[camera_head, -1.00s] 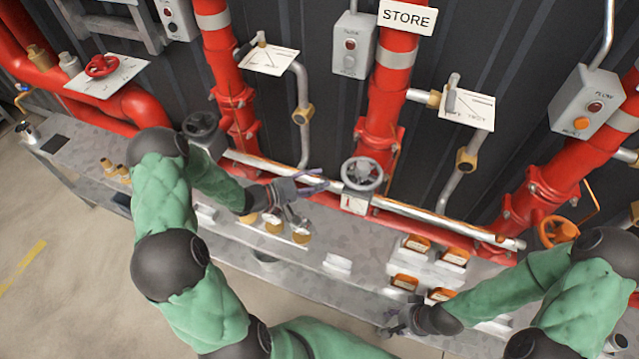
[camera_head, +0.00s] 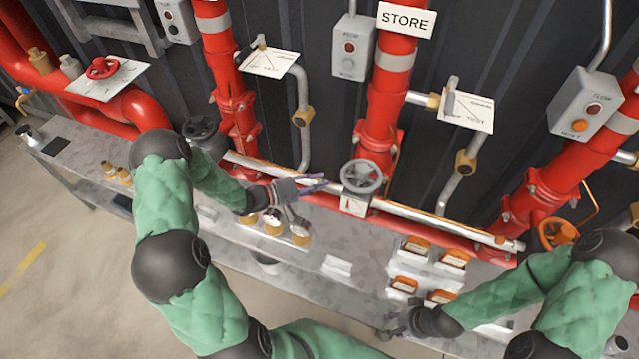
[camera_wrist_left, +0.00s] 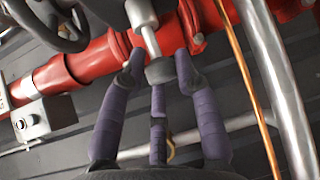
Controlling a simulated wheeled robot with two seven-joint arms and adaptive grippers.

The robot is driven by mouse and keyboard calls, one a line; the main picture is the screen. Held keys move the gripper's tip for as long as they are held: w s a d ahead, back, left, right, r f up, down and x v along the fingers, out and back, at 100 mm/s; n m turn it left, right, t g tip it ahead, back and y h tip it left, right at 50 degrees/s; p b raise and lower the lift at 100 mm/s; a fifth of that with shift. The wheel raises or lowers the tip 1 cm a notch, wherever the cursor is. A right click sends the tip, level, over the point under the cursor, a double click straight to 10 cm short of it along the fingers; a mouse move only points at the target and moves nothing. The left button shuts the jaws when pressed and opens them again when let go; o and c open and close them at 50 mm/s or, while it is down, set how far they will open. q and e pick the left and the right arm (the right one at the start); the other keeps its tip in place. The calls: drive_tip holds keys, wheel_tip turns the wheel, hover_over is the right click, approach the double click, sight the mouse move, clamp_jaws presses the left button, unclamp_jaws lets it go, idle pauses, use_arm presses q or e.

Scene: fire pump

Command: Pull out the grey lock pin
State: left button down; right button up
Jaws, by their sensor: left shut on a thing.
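The grey lock pin shows in the left wrist view as a dark grey knob (camera_wrist_left: 159,72) on a bright shaft, which runs up into a light grey cylinder beside the red pipe. My left gripper (camera_wrist_left: 161,64) is shut on this knob, with its purple fingers around it. In the head view my left gripper (camera_head: 318,184) is just left of the grey handwheel (camera_head: 362,177), in front of the horizontal pipe. The pin is too small to make out there. My right gripper (camera_head: 394,326) is low at the bench's front edge, its fingers small and partly hidden.
The silver horizontal pipe (camera_head: 440,217) and red risers (camera_head: 384,115) stand behind the grey bench (camera_head: 322,228). Orange-topped boxes (camera_head: 418,246) and brass fittings (camera_head: 301,239) sit on the bench. An orange handwheel (camera_head: 557,234) is at the right.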

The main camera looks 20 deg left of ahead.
use_arm(q)
drive_tip(key=a, duration=0.1)
drive_tip(key=a+p, duration=0.1)
drive_tip(key=shift+s+a+f, duration=0.15)
drive_tip(key=shift+a+f, duration=0.05)
drive_tip(key=shift+a, duration=0.2)
drive_tip(key=c, duration=1.2)
unclamp_jaws()
drive_tip(key=shift+o, duration=1.1)
drive_tip(key=shift+a, duration=0.1)
drive_tip(key=shift+r, duration=0.1)
drive_tip(key=v, duration=1.2)
